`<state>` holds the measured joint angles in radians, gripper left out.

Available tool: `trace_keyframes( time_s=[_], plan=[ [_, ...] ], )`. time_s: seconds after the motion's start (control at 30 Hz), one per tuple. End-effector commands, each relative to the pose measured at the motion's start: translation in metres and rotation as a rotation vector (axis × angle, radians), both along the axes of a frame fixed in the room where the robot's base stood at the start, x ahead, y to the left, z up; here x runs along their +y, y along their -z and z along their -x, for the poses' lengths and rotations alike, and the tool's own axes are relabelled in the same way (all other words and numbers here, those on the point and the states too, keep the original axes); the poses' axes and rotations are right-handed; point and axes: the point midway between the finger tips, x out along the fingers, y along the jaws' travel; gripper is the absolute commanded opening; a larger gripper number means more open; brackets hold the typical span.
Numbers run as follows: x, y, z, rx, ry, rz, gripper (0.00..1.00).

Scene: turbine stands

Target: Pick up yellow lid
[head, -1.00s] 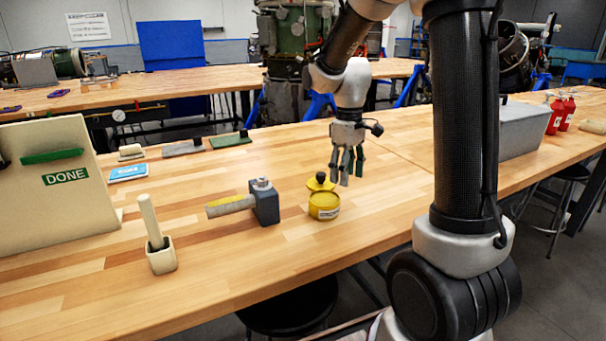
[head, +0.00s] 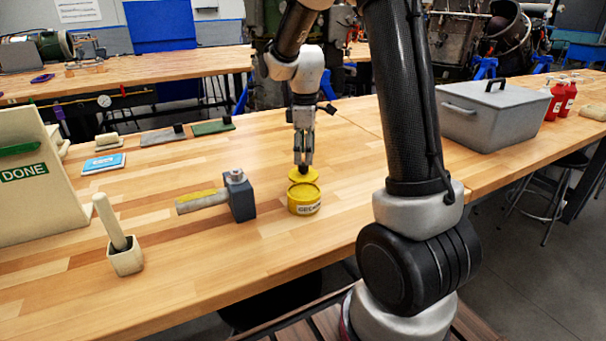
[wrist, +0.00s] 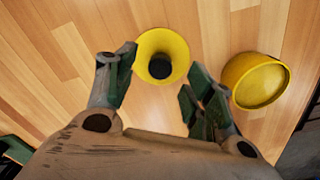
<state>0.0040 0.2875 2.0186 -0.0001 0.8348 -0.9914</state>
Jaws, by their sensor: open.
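The yellow lid (head: 313,177) lies on the wooden table just behind the yellow can (head: 304,204). In the wrist view the lid (wrist: 146,46) is a yellow disc with a black knob at its middle, apart from the can (wrist: 240,70) on its right. My gripper (head: 303,170) is over the lid, pointing down, and its fingers partly hide it in the head view. In the wrist view my gripper (wrist: 160,72) has its fingers spread, with the lid showing beyond and between them. Nothing is held. Whether the fingertips touch the lid I cannot tell.
A hammer (head: 243,200) lies left of the can, and a small holder (head: 126,257) with a handle in it stands farther left. A grey toolbox (head: 493,115) and red bottles (head: 566,95) stand at the right. Bare tabletop surrounds the lid's far side.

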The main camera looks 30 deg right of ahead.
Motion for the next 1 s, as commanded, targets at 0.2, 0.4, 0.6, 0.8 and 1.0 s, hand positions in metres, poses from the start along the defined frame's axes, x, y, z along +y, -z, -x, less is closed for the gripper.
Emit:
trace_keyframes(
  time_s=[0.2, 0.4, 0.6, 0.8, 1.0],
  plan=[
    [0.002, 0.035, 0.000, 0.004, 0.001, 0.000, 0.53],
    [0.002, 0.046, 0.000, 0.001, 0.002, 0.001, 0.53],
    [0.002, 0.046, 0.000, 0.001, 0.002, 0.001, 0.44],
    [0.002, 0.046, 0.000, 0.001, 0.002, 0.001, 0.07],
    [0.002, 0.046, 0.000, 0.001, 0.002, 0.001, 0.00]
  ],
)
